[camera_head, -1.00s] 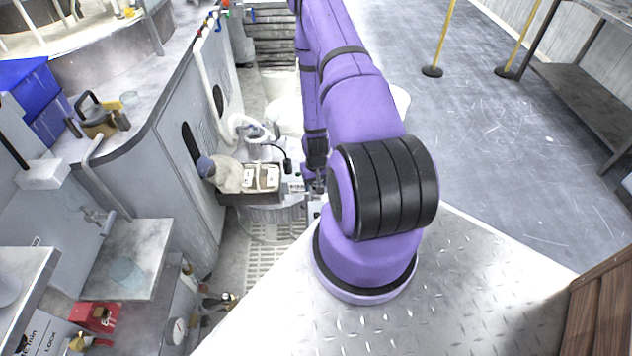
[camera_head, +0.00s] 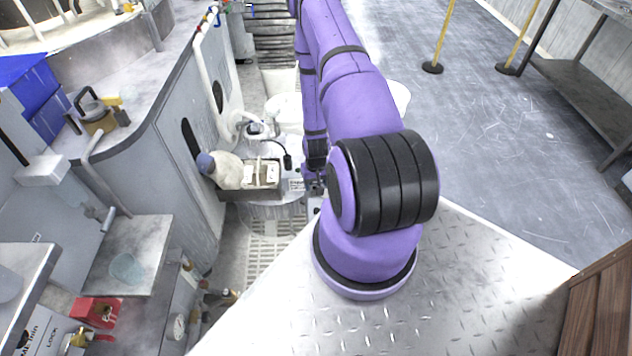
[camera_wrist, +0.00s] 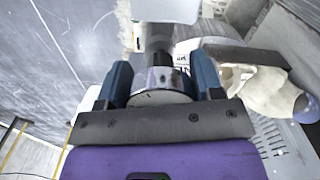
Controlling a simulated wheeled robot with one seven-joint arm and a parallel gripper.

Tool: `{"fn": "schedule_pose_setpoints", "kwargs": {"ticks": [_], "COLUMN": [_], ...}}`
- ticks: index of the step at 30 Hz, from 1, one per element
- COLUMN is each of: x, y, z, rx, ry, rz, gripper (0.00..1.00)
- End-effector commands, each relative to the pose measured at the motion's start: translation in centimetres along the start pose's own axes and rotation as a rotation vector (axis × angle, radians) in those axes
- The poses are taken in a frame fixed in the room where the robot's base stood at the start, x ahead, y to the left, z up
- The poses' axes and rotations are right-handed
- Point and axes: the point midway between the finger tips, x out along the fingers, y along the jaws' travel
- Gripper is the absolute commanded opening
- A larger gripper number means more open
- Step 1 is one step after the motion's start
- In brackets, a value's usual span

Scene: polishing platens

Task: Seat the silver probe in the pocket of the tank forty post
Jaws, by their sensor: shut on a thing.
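My gripper (camera_wrist: 161,78) shows in the wrist view with its two blue fingers shut on a silver cylindrical piece, the silver probe (camera_wrist: 160,84). The probe's narrower dark part points away from my gripper, towards a white block (camera_wrist: 166,9) at the top of the view. I cannot tell whether the probe touches that block, or whether the block belongs to the tank forty post. The pocket is not visible. In the head view my gripper (camera_head: 314,182) is small, dark and mostly hidden by my arm, just right of a tray with a small label.
A grey cabinet (camera_head: 185,190) stands left. Open floor (camera_head: 480,130) lies right.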

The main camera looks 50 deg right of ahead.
Motion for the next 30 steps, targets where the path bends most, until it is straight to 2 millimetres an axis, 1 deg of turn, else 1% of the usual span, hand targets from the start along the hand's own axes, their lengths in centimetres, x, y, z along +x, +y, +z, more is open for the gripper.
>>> {"fn": "schedule_pose_setpoints", "kwargs": {"ticks": [10, 11, 12, 14, 15, 24, 28, 30], "x": [0.8, 0.8, 0.8, 0.8, 0.8, 0.6, -0.4, -1.3], "y": [0.0, 0.0, 0.0, 0.0, 0.0, 0.0, 0.0, 0.0], "z": [0.0, 0.0, 0.0, 0.0, 0.0, 0.0, -0.1, -0.1], "rx": [0.0, 0.0, 0.0, 0.0, 0.0, 0.0, 0.0, 0.0], "ry": [0.0, 0.0, 0.0, 0.0, 0.0, 0.0, 0.001, 0.002], "rz": [0.0, 0.0, 0.0, 0.0, 0.0, 0.0, 0.0, 0.0], "gripper": [0.35, 0.62, 0.72, 0.85, 0.9, 0.9, 0.9, 0.9]}}
